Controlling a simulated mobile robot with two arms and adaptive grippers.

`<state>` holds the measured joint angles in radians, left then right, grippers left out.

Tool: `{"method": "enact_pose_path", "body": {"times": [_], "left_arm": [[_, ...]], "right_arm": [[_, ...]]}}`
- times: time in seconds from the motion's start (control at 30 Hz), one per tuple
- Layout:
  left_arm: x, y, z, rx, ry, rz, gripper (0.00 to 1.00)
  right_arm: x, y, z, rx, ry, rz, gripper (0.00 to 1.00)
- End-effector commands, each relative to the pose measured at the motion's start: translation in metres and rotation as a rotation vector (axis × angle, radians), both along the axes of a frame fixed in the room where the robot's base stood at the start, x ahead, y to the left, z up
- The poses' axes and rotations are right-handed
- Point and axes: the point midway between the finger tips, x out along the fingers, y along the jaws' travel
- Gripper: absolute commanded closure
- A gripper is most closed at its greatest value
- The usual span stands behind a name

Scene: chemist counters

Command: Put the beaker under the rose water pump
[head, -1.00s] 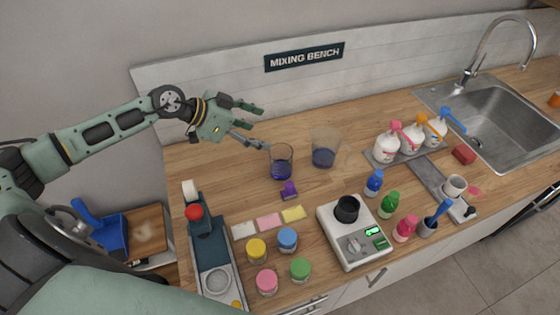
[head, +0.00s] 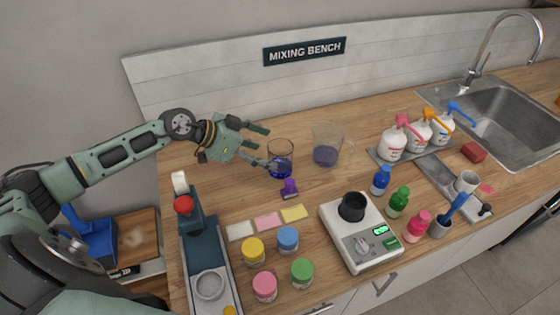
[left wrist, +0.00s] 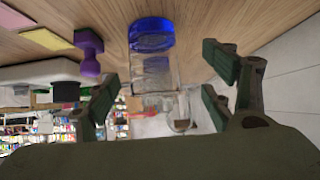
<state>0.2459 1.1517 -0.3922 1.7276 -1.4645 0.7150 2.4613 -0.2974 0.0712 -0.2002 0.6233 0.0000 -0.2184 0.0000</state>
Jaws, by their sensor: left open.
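A clear glass beaker (head: 280,162) with a blue-purple bottom stands upright on the wooden counter. A second, wider glass vessel (head: 327,150) stands just right of it. My left gripper (head: 266,147) is open at the left side of the beaker, with its fingers pointing at it. In the left wrist view the beaker (left wrist: 152,40) is ahead, between the spread fingers (left wrist: 160,90) and clear of them. Three white pump bottles (head: 417,131) with pink, orange and blue heads stand on a grey tray near the sink. I cannot read their labels. My right gripper is out of view.
A purple stamp-like piece (head: 289,188) lies close in front of the beaker. A white scale (head: 345,238) with a black cup, small coloured bottles (head: 399,200) and lidded jars (head: 288,238) fill the front. Counter between the glass vessels and the pump tray (head: 372,156) is clear.

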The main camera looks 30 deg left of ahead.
Motion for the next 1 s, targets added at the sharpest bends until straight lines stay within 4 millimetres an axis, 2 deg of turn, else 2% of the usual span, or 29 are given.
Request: {"method": "enact_pose_path", "body": {"times": [0.3,0.5,0.7,1.0], "left_arm": [[0.018,-0.029,-0.019,-0.003,0.000,-0.002,0.25],[0.028,-0.036,-0.032,0.001,0.001,-0.001,0.25],[0.029,-0.036,-0.033,0.003,0.000,-0.001,0.25],[0.028,-0.036,-0.033,0.002,0.000,-0.001,0.49]], "right_arm": [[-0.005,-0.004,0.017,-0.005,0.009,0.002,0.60],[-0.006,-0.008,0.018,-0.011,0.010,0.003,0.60],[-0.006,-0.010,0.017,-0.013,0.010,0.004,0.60],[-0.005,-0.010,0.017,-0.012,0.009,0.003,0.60]]}}
